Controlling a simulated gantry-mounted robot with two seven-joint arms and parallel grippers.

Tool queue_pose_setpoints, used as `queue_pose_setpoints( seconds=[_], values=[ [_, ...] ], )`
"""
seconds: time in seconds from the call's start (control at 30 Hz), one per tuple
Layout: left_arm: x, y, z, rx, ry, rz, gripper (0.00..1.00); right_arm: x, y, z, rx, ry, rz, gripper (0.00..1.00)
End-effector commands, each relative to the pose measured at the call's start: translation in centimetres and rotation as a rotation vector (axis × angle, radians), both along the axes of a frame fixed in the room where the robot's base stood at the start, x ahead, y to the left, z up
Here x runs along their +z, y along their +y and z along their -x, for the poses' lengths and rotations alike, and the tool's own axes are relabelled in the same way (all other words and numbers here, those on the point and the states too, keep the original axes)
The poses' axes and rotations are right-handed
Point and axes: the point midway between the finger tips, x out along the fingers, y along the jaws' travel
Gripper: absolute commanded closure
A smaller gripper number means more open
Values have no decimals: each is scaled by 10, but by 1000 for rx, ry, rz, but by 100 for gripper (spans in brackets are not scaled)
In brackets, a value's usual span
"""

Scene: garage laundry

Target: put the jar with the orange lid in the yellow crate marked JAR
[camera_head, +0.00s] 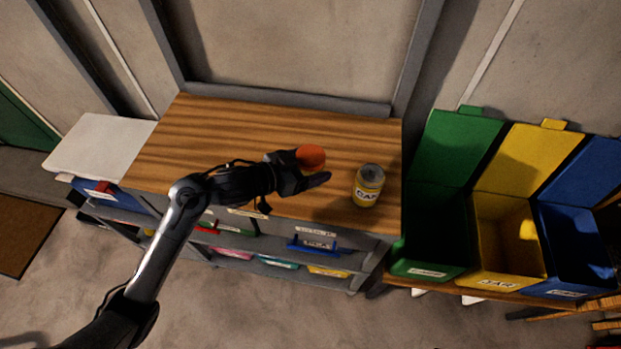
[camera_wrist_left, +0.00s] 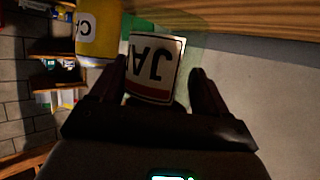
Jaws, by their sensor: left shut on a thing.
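The jar's orange lid (camera_head: 310,157) shows over the wooden worktop in the head view. My left gripper (camera_head: 318,178) is shut on the jar, which hides most of its body there. In the left wrist view the jar (camera_wrist_left: 154,62) sits between the two fingers, its white label reading "JA" upside down. I cannot tell whether its base touches the worktop. The yellow crate (camera_head: 482,255) stands at the right with its lid open and a "JAR" label on its front. Its visible inside looks empty. My right gripper is not in view.
A yellow can (camera_head: 368,187) stands on the worktop (camera_head: 220,135) just right of my left gripper. An open green crate (camera_head: 432,230) lies between worktop and yellow crate. An open blue crate (camera_head: 577,245) is at its right. Shelves with bins sit below the worktop.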

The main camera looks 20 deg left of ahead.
Motion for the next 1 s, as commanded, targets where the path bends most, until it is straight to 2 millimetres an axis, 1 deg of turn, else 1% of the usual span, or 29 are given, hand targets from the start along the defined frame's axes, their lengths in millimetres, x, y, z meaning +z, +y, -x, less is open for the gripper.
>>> queue_pose_setpoints(
  seconds=[0.2,0.33,0.43,0.7,0.87,0.9,0.97,1.0],
  values=[
    [-30,0,0,0,2,3,60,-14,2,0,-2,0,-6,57],
    [-44,0,0,1,1,3,60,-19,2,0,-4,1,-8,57],
    [-48,0,0,0,-1,2,60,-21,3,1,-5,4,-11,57],
    [-48,0,0,0,-2,1,60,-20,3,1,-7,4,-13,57],
    [-52,0,0,0,0,1,60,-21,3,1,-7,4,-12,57],
    [-52,0,0,0,0,1,20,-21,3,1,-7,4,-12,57],
    [-52,0,0,0,-1,1,10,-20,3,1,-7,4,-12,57],
    [-52,0,0,0,0,0,4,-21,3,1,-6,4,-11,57]
  ],
)
